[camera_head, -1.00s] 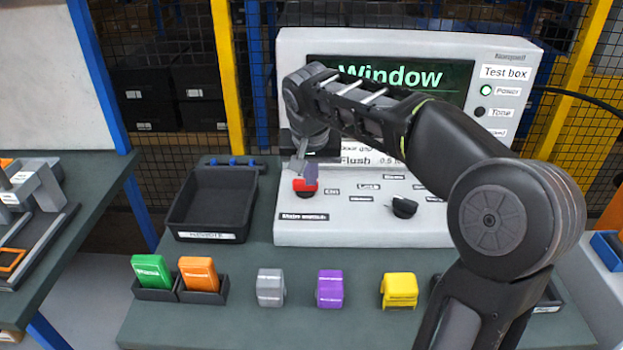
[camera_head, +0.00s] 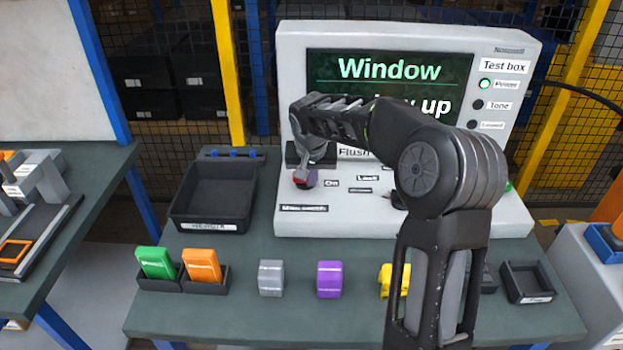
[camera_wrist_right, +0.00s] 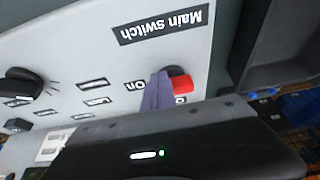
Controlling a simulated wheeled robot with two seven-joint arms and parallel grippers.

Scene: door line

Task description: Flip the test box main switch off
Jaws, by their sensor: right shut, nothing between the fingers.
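The test box (camera_head: 400,218) is a pale console with a lit screen reading "Window". Its main switch (camera_head: 300,177) is a red knob on a dark round base at the lower left of the sloped panel. In the right wrist view the red knob (camera_wrist_right: 182,85) shows beside the "Main Switch" label, near the word "On". My right gripper (camera_head: 311,179) is shut and empty, its tips down close against the knob; the fingers (camera_wrist_right: 157,92) partly cover it. Contact is hard to tell. My left gripper is not in view.
The green Power lamp (camera_head: 484,84) is lit. A black knob (camera_wrist_right: 28,85) sits along the panel. An empty black tray (camera_head: 212,227) stands left of the box. Green, orange, grey, purple and yellow blocks line the table front, the yellow (camera_head: 386,281) partly behind my arm.

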